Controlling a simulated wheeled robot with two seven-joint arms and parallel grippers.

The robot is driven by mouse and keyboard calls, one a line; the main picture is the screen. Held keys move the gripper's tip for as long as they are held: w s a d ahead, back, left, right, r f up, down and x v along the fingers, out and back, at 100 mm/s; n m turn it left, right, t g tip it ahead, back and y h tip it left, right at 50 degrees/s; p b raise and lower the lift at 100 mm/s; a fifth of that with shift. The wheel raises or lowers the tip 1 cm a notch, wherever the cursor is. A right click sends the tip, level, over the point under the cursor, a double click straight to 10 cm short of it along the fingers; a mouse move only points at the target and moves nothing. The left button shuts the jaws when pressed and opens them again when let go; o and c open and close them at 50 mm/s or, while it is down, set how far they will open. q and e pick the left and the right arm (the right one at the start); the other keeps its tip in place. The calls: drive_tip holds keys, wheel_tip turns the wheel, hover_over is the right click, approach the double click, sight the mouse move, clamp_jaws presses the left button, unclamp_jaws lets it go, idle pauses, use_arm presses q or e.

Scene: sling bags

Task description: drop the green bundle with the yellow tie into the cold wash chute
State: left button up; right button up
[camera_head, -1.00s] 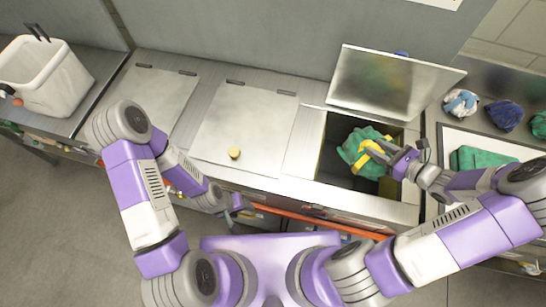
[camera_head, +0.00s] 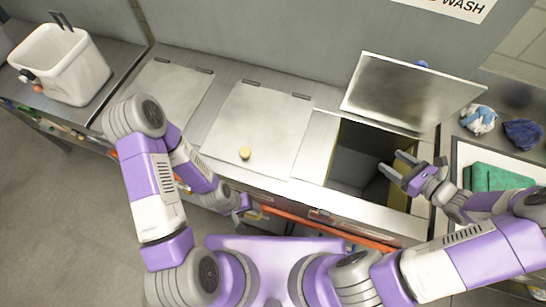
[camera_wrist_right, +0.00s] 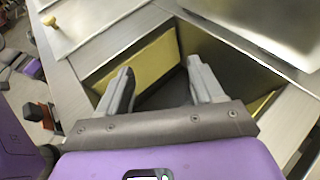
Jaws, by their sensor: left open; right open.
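The open chute (camera_head: 318,150) is a square hole in the metal counter with its lid (camera_head: 410,92) raised behind it. Its inside looks dark grey, and the wrist view shows yellow inner walls (camera_wrist_right: 140,62). The green bundle with the yellow tie is not visible in either current view; the chute's bottom is only partly seen. My right gripper (camera_head: 391,161) is open and empty above the right part of the opening; its spread fingers also show in the right wrist view (camera_wrist_right: 160,70). My left gripper (camera_head: 242,212) is open and empty, low in front of the counter.
Two closed lids (camera_head: 258,128) (camera_head: 168,92) lie to the left, one with a yellow knob (camera_head: 245,153). A white bin (camera_head: 62,65) stands far left. At right are a tray with green cloth (camera_head: 490,177), a blue-white bundle (camera_head: 478,119) and a dark blue bundle (camera_head: 522,133). A sign reads "WASH" (camera_head: 460,7).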

drive_tip(key=v, duration=0.6)
drive_tip(key=shift+p, duration=0.4)
